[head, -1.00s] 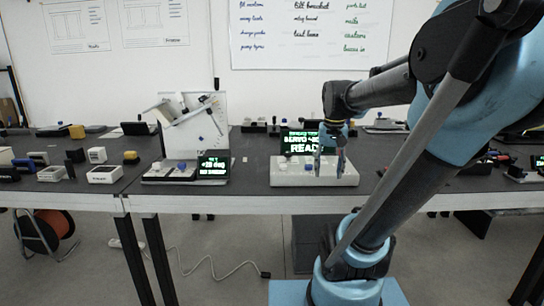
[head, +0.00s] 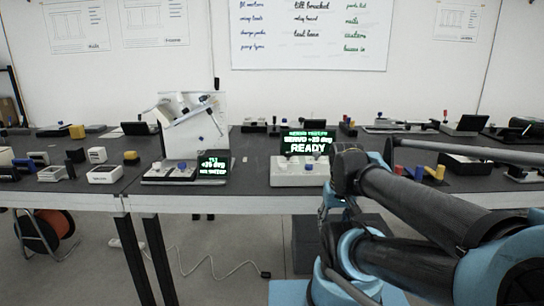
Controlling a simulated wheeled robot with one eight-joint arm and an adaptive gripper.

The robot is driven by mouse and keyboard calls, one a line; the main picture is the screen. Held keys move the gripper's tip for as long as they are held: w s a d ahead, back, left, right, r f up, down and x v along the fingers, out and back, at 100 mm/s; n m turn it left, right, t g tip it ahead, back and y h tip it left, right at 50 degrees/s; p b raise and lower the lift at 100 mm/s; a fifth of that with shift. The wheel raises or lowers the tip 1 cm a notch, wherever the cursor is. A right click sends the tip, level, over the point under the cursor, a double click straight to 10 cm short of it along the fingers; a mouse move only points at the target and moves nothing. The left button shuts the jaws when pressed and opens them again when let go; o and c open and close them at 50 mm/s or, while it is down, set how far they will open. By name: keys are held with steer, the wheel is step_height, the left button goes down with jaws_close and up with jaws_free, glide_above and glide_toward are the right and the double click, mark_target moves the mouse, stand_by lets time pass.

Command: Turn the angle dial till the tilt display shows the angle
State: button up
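The tilt rig, a white upright panel (head: 208,135) with a slanted white bracket, stands on the table left of centre. To the right, a second white box (head: 284,172) carries a larger display (head: 306,143) reading "SERVO", about 20 deg (sign unclear), and "READY". My gripper (head: 330,205) is low in front of the table edge; its fingers are not clear.
Red, blue and yellow pieces (head: 418,172) lie to the right behind my arm. A narrow strip of table between the two boxes is clear.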

steer(key=shift+w+f, duration=0.2)
steer(key=shift+w, duration=0.25)
steer(key=shift+d, duration=0.1)
stand_by(2.8)
